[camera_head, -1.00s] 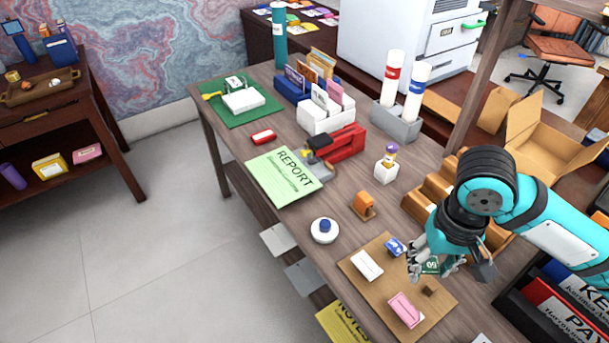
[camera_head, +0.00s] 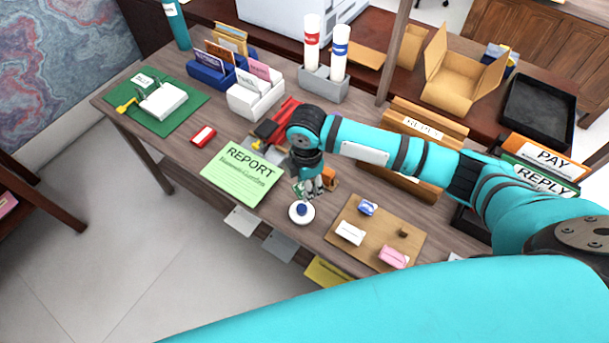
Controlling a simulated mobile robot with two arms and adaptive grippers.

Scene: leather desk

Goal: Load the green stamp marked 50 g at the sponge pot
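My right gripper (camera_head: 312,188) comes in from the right and points down over the desk. It is shut on the green stamp (camera_head: 298,189), which is partly hidden by the fingers; its mark is too small to read. I cannot tell whether the stamp touches the pot. My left gripper is not in view.
A brown board (camera_head: 342,258) holds blue, white and pink pieces and a small brown block. A green REPORT sheet (camera_head: 232,181) lies left of the pot. An orange item (camera_head: 330,177) stands close behind the gripper. The desk's front edge is near the pot.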

